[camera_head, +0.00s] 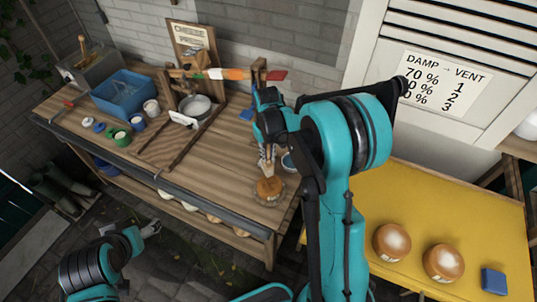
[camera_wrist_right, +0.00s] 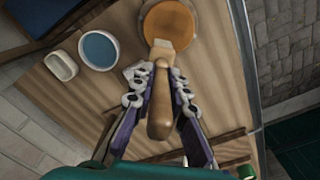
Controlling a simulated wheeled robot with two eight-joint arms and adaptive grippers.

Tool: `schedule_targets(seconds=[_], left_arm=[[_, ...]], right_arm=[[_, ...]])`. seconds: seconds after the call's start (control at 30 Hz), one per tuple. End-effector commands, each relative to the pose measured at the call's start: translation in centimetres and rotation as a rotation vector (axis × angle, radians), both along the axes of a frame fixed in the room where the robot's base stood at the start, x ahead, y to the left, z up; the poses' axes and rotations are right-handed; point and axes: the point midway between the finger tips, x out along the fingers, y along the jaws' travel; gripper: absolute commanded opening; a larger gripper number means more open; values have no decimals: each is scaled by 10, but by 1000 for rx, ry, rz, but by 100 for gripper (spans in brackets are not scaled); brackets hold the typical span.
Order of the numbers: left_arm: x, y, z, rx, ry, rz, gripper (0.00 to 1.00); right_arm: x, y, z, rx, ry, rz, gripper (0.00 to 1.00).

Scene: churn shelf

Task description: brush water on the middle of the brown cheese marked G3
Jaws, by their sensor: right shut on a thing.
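My right gripper (camera_head: 266,150) is shut on the wooden handle of a brush (camera_wrist_right: 160,105); the wrist view shows the handle between both fingers. The brush's pale bristles lie at the near edge of a round brown cheese (camera_head: 268,190), also in the wrist view (camera_wrist_right: 168,22). I cannot tell whether they touch it. This cheese sits on a round plate at the bench's right end, and no G3 mark is readable on it. A bowl of blue water (camera_wrist_right: 99,49) stands beside it, partly hidden in the head view (camera_head: 289,163). My left gripper (camera_head: 150,229) is low, off the bench front.
Two brown cheeses (camera_head: 392,241) (camera_head: 443,262) with pale tops and a blue block (camera_head: 494,281) are on the yellow table (camera_head: 440,210). A small white dish (camera_wrist_right: 60,65) is near the water bowl. The cheese press (camera_head: 192,85), blue tub (camera_head: 123,92) and cups occupy the bench's left.

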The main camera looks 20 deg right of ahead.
Motion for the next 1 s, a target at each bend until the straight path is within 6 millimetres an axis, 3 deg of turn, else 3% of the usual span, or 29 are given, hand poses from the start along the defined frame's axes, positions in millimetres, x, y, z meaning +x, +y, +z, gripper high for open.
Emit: schedule_targets(seconds=[0.5,1.0], left_arm=[[0,0,32,0,0,0,73],[0,0,34,0,0,0,73]], right_arm=[[4,4,49,0,0,1,0],[5,4,53,0,0,1,0]])
